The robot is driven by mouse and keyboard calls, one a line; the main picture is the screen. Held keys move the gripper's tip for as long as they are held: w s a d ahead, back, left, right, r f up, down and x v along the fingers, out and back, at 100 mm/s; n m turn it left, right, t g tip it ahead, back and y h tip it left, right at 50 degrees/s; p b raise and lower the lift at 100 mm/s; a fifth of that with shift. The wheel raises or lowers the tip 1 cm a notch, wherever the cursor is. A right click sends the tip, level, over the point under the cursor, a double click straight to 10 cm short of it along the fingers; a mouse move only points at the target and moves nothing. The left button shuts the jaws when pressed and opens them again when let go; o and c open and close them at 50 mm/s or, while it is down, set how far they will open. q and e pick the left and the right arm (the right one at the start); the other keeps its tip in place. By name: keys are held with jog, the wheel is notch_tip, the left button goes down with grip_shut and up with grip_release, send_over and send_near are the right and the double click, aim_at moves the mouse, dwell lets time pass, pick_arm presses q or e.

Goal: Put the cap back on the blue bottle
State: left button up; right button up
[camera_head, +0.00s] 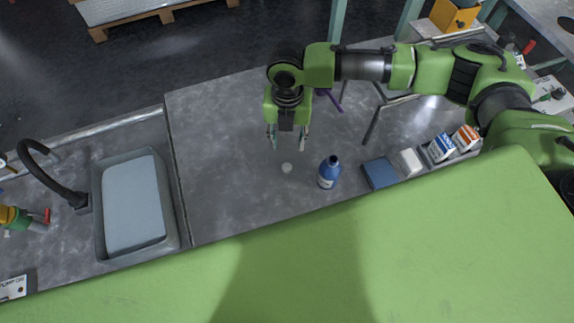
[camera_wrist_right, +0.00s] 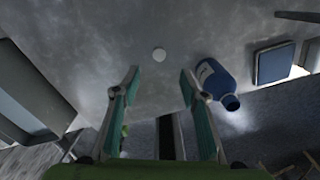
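The blue bottle (camera_head: 329,173) stands upright on the grey table, with its dark neck uncovered; it also shows in the right wrist view (camera_wrist_right: 217,82). My left gripper is not in view.
A blue box (camera_head: 380,173), a white box (camera_head: 408,162) and small cartons (camera_head: 441,148) stand right of the bottle. A purple item (camera_head: 330,98) lies behind. A sink (camera_head: 112,250) with a black tap is at the left. The table left of the cap is clear.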

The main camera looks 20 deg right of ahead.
send_over(287, 166)
jog(key=f, duration=0.6)
jog(key=shift+w+d+f, duration=0.1)
jog(key=shift+w+f, duration=0.15)
jog(key=shift+w, duration=0.05)
jog(key=f, duration=0.3)
jog(key=f+p, duration=0.1)
jog(key=f, duration=0.1)
jog(key=shift+s+f, duration=0.1)
jog(key=shift+s, duration=0.15)
jog(key=c, duration=0.8)
